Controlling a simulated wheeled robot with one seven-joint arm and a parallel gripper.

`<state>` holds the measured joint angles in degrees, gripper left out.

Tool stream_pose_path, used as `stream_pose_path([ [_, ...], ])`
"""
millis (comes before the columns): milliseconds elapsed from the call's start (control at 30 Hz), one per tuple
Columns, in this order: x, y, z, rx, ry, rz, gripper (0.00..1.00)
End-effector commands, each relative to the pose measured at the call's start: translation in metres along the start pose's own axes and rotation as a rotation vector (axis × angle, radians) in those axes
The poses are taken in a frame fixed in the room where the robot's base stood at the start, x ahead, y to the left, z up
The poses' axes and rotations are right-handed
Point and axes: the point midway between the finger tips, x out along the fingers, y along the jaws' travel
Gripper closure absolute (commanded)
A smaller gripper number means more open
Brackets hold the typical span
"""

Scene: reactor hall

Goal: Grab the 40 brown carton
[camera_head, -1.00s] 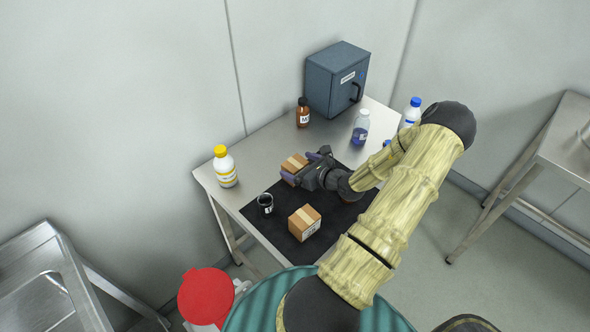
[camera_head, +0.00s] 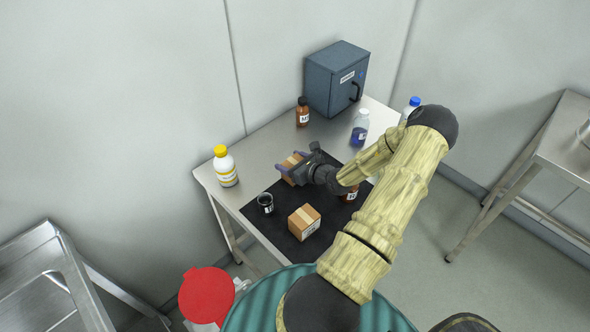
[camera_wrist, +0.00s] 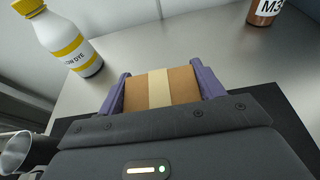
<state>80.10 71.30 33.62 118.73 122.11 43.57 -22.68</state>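A brown carton with a pale tape strip (camera_head: 290,163) stands on the table at the back left edge of the black mat. In the wrist view the carton (camera_wrist: 158,88) sits between the purple fingers, with no gap visible on either side. My gripper (camera_head: 292,164) is shut on it, low at the table. The label of this carton is hidden. A second brown carton (camera_head: 304,222) stands on the front of the mat, apart from my gripper; its label is too small to read.
A brown bottle (camera_head: 303,112), a blue-grey cabinet (camera_head: 336,80) and a clear bottle with blue liquid (camera_head: 360,128) stand behind.

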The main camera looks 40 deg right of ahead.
Motion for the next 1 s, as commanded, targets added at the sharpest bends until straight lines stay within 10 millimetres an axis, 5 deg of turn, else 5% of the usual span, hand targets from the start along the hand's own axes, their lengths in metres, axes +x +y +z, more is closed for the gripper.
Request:
stream_pose_path([
  [100,0.000,0.000,0.000,0.000,0.001,0.000,0.58],
  [533,-0.004,-0.001,0.009,-0.002,0.000,-0.001,0.58],
  [1000,-0.028,-0.001,0.074,-0.005,0.000,-0.002,0.58],
])
